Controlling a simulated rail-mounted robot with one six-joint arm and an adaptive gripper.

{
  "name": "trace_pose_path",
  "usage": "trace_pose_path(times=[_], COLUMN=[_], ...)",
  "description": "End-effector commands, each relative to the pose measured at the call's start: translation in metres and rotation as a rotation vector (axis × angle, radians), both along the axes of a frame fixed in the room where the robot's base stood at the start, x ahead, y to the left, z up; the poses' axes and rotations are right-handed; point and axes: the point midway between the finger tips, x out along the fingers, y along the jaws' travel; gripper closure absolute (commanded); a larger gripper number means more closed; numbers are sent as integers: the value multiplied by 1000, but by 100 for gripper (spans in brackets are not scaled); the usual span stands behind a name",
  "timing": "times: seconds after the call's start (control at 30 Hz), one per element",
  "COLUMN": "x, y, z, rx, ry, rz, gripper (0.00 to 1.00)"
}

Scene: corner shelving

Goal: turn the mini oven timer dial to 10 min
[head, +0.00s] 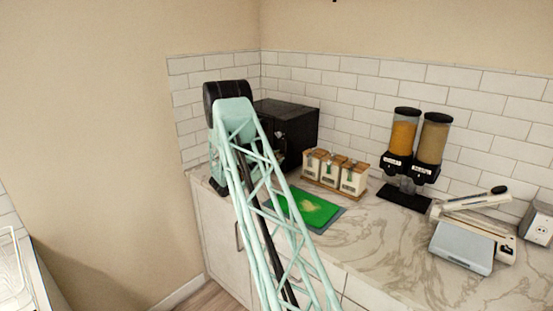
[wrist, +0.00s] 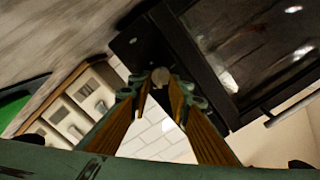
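The black mini oven (head: 288,128) stands on the counter in the corner in the head view, partly hidden by my arm. In the wrist view its dark front (wrist: 205,45) appears tilted, with the glass door at the upper right. A round grey dial (wrist: 160,76) shows on the panel beside the door. My gripper (wrist: 162,88) is right in front of this dial, its two fingertips apart on either side of it. I cannot tell whether they touch it. The dial's marks and pointer are too small to read. In the head view my gripper is hidden behind the arm.
Several labelled boxes on a wooden stand (head: 335,172) are right of the oven, also in the wrist view (wrist: 75,105). A green board (head: 311,209) lies in front. Two dispensers (head: 416,145) and a slicer-like device (head: 472,230) stand farther right. The front counter (head: 390,262) has bare room.

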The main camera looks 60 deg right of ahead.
Motion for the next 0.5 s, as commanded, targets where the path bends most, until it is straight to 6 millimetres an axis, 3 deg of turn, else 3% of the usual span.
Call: trace_pose_path(times=[0.5], x=[0], y=[0], z=[-3], rx=[-8], ry=[-77], rz=[0], gripper=[93])
